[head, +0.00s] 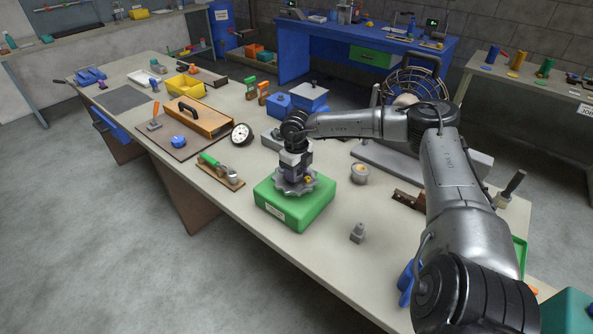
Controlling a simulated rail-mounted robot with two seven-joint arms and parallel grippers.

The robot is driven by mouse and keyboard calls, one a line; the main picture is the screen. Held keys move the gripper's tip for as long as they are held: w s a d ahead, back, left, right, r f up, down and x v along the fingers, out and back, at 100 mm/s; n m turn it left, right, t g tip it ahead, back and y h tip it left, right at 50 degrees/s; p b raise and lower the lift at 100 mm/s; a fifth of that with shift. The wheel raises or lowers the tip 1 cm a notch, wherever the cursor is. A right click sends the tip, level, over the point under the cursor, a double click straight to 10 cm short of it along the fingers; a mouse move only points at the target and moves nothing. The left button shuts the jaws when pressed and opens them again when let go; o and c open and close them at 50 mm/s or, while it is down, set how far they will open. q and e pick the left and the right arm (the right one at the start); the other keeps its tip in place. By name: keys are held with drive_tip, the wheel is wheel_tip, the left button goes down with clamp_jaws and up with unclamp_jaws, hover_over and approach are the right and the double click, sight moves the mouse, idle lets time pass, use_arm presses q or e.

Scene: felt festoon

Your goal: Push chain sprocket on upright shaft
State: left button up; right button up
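The chain sprocket (293,188) is a grey toothed disc. It appears level, at the top of a green block (287,213) with a white label on its front, on the long workbench. My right gripper (295,174) points straight down over the sprocket's middle and overlaps it in the picture. Its fingertips are too small and merged with the grey part to tell whether they grip it. The upright shaft cannot be made out; the sprocket and gripper cover the block's middle. Whether the sprocket rests on the block cannot be told. My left gripper is out of view.
A round dial gauge (242,134), a green-handled tool on a wooden board (220,170), a small round pot (360,173) and a grey stepped metal piece (357,232) surround the block. A large wire-guarded fan (411,88) stands behind my arm.

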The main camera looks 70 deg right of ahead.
drive_tip(key=o, duration=0.5)
wheel_tip(320, 180, up, 14)
drive_tip(key=p, duration=0.1)
drive_tip(key=shift+p, duration=0.35)
idle(0.4)
drive_tip(key=shift+r, duration=0.1)
